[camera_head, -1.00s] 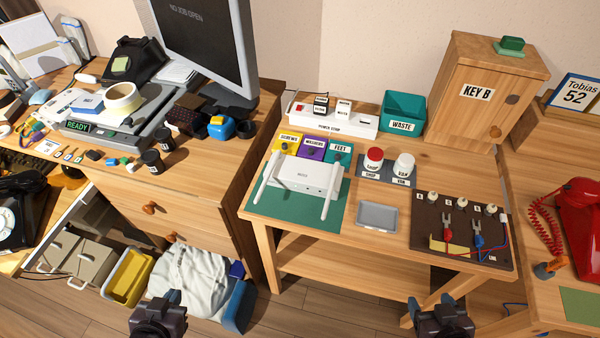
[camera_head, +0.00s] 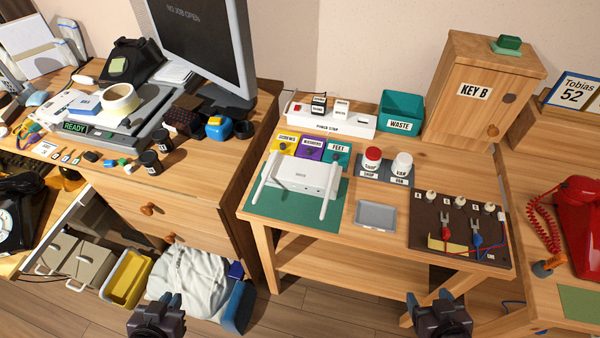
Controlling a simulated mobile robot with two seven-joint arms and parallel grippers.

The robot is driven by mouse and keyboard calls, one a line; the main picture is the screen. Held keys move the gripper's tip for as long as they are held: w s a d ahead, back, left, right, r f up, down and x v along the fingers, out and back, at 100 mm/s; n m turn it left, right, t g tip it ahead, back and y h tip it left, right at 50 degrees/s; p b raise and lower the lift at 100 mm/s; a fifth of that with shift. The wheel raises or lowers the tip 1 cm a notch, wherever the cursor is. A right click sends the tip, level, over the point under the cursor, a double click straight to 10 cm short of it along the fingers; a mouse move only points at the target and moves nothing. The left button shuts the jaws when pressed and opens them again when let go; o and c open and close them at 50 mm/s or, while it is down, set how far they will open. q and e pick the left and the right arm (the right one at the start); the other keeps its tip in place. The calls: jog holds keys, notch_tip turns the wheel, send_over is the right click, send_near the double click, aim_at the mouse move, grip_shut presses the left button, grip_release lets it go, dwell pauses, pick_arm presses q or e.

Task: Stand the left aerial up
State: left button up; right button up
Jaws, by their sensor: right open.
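A white router (camera_head: 302,175) sits on a green mat (camera_head: 278,212) on the small wooden table. Its left aerial (camera_head: 262,178) slants from the router's left side down toward the front of the mat. Its right aerial (camera_head: 329,194) also slants down toward the front. My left gripper (camera_head: 170,300) is low in front of the drawer unit, well left of and below the router, and looks open and empty. My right gripper (camera_head: 441,299) is open and empty in front of the table's right part. Neither gripper touches the router.
Behind the router are yellow, purple and teal bins (camera_head: 311,149) and a white power strip (camera_head: 333,122). The monitor (camera_head: 205,45) rises at back left.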

pick_arm(q)
jog(key=shift+o, duration=1.4)
jog(key=shift+w, duration=0.1)
pick_arm(e)
jog(key=shift+s, duration=0.15)
jog(key=shift+s+f, duration=0.15)
jog(key=shift+s, duration=0.05)
